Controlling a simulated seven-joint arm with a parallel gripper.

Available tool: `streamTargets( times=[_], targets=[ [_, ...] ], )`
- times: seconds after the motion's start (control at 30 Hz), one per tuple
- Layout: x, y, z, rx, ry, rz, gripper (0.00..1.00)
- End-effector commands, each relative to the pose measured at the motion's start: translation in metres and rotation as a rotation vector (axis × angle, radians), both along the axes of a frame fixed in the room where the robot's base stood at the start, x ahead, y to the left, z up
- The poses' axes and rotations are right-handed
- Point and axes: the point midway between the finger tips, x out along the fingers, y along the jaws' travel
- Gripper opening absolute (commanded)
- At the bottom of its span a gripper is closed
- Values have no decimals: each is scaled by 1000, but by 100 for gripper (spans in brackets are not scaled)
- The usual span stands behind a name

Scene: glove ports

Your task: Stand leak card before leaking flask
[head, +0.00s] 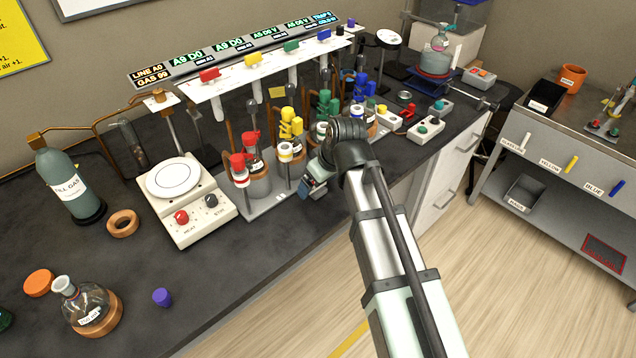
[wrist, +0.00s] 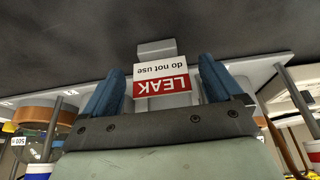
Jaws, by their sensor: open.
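The leak card (wrist: 161,78), white and red with "LEAK do not use", shows in the wrist view, upside down there, between the two blue fingers of my gripper (wrist: 160,72). The fingers are open, with a gap on each side of the card. In the head view my gripper (head: 314,187) is low at the front edge of the flask stand, and the card is hidden or too small to tell. Several flasks with red (head: 249,172), yellow, green and blue taps stand in a row behind it. I cannot tell which one leaks.
A hotplate (head: 178,190) stands left of the row, with a gas bottle (head: 66,182), a cork ring (head: 123,222) and a round flask (head: 88,308) farther left. A long white manifold (head: 255,68) runs above the flasks. The dark bench in front of the hotplate is mostly clear.

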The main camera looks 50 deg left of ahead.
Motion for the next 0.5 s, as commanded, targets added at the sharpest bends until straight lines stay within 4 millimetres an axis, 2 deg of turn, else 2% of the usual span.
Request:
streamTargets(
  times=[0.5],
  targets=[
    [0, -30, 72, 2, -1, 0, 93]
  ],
)
